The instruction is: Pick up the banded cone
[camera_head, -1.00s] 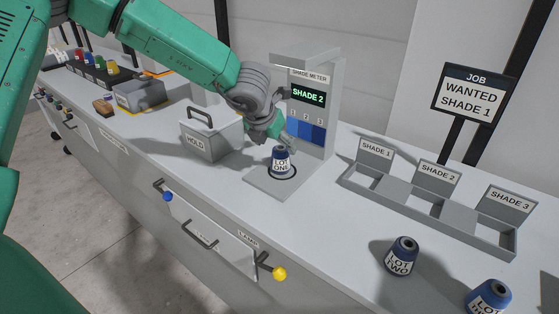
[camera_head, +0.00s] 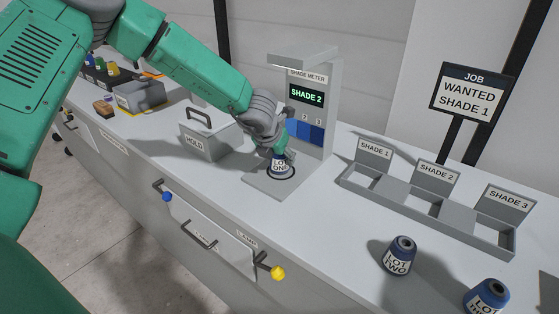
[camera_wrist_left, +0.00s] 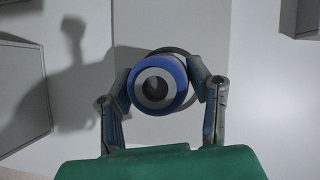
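A dark blue cone with a white band lettered LOT ONE (camera_head: 280,165) stands upright on the ringed spot of the shade meter (camera_head: 320,100). Its round blue top with a pale ring shows in the left wrist view (camera_wrist_left: 158,86). My left gripper (camera_head: 276,150) is low at this cone, with one finger on each side of it. In the left wrist view the fingers (camera_wrist_left: 160,84) lie close against its sides; whether they press on it is unclear. Cones lettered LOT TWO (camera_head: 400,256) and, partly cut off, another (camera_head: 486,297) stand at the front right. My right gripper is not in view.
The meter reads SHADE 2. A grey HOLD box (camera_head: 207,143) stands left of the gripper. A three-bay tray (camera_head: 400,203) and a JOB sign (camera_head: 473,94) wanting SHADE 1 are at the right. Lever knobs, blue (camera_head: 167,196) and yellow (camera_head: 278,273), stick out in front.

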